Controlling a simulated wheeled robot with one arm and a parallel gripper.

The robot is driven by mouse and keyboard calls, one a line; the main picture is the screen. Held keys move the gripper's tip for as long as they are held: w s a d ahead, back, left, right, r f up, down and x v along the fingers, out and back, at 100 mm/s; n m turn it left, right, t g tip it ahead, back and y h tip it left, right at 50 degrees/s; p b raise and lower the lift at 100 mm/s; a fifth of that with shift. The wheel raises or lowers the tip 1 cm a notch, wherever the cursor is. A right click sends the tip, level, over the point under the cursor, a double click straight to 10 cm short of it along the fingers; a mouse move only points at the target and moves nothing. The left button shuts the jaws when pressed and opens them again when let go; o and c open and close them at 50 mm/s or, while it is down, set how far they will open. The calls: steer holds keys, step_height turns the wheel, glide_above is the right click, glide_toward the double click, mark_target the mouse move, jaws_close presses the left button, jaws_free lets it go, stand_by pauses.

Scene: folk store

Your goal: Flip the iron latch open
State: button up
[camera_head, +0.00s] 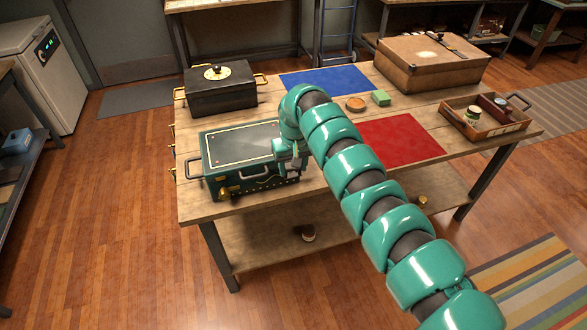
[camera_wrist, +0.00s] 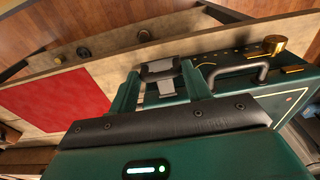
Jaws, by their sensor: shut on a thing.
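A dark green chest (camera_head: 237,147) with a closed lid stands at the front left of the workbench. Its front carries a brass latch (camera_head: 223,191) at the left and a carrying handle in the middle. The brass latch also shows in the wrist view (camera_wrist: 274,44), beyond the handle (camera_wrist: 236,73). My gripper (camera_wrist: 160,68) is at the right part of the chest's front. Its fingers are shut on a grey metal piece, the iron latch (camera_wrist: 166,88), partly hidden by the fingers. In the head view my arm and gripper hide this latch.
A black box (camera_head: 220,97) stands behind the chest. A brown case (camera_head: 420,70) and a tray (camera_head: 510,128) with jars stand farther right.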

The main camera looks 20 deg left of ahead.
steer(key=shift+a, duration=0.1)
stand_by(0.5)
steer(key=o, duration=0.7)
steer(key=shift+a, duration=0.1)
steer(key=shift+r, duration=0.55)
steer(key=r+b, duration=0.1)
steer(key=r, duration=0.4)
steer(key=r+b, duration=0.1)
steer(key=r, duration=0.5)
steer(key=s+r+b, duration=0.1)
steer(key=r+b, duration=0.1)
steer(key=r, duration=0.3)
steer(key=shift+d+r, duration=0.15)
steer(key=shift+d, duration=0.2)
